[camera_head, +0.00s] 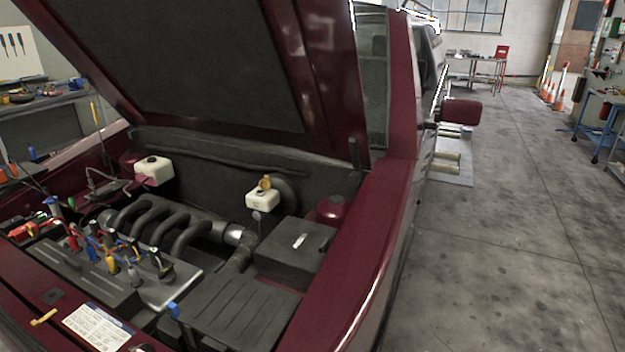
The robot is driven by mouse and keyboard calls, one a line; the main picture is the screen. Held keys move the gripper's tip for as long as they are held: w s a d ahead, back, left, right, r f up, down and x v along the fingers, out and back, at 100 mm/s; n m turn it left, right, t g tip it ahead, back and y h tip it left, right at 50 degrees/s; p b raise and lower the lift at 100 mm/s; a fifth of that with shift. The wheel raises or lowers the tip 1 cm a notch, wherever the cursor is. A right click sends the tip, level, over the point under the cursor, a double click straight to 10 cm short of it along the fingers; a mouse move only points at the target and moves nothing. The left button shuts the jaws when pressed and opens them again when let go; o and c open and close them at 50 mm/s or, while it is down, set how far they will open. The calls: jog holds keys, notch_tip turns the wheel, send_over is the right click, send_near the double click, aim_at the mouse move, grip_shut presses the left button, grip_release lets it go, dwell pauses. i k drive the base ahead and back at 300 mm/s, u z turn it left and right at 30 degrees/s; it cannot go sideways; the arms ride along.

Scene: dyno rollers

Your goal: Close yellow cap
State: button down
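A yellow cap (265,183) is at the top of a small white reservoir (262,200) in the engine bay, right of centre. The cap seems to stand tilted up on the reservoir's top rather than lying flat, but it is too small to be sure. My gripper is not in this view.
The raised dark red hood (215,65) hangs over the bay. Another white reservoir (154,171) with a dark cap stands to the left. A black box (290,250), curved pipes (165,225) and several coloured connectors crowd the bay. The floor (500,250) right of the car is clear.

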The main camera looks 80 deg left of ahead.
aim_at(264, 184)
jog(key=u, duration=0.5)
jog(key=i, duration=1.95)
jog(key=u, duration=3.7)
jog(key=i, duration=1.7)
